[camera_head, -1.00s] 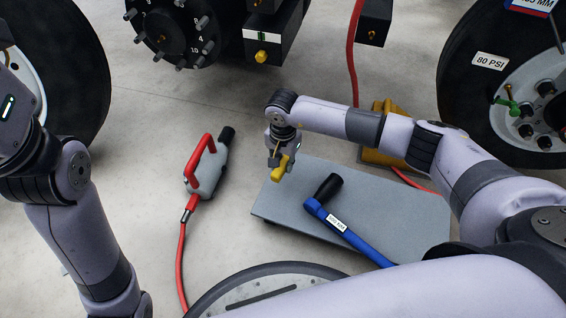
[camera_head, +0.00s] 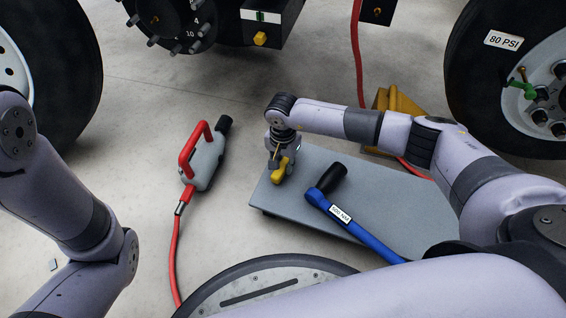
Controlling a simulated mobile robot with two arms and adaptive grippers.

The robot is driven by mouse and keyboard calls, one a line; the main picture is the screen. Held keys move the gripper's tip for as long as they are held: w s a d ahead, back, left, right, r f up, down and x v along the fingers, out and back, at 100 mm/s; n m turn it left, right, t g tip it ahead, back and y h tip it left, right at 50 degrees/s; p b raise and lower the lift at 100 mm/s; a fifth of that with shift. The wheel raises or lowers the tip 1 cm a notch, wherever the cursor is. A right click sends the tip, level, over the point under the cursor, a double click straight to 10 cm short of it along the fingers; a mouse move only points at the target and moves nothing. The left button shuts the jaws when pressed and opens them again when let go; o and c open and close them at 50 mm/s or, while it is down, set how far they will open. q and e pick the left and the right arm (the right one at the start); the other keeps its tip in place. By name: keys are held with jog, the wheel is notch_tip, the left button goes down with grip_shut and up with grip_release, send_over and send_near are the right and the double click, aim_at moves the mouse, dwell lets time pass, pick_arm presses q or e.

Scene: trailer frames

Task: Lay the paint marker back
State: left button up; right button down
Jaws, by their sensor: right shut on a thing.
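The yellow paint marker (camera_head: 279,173) is in my right gripper (camera_head: 278,165), at the left end of a low grey platform (camera_head: 330,212). The gripper points down and is shut on the marker. The marker is at or just above the platform top; I cannot tell whether it touches. My left gripper is outside the picture; only my left arm shows at the left.
A blue torque wrench (camera_head: 355,231) with a black grip lies on the platform, right of the marker. A grey tool with a red handle (camera_head: 204,160) and red hose stands on the floor to the left. A yellow chock (camera_head: 393,115) is behind the platform. Big tyres (camera_head: 62,85) flank the scene.

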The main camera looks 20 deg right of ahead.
jog(key=shift+f+b, duration=0.4)
jog(key=shift+f, duration=0.15)
dwell(0.4)
jog(key=c, duration=1.3)
grip_release()
jog(key=shift+r, duration=0.1)
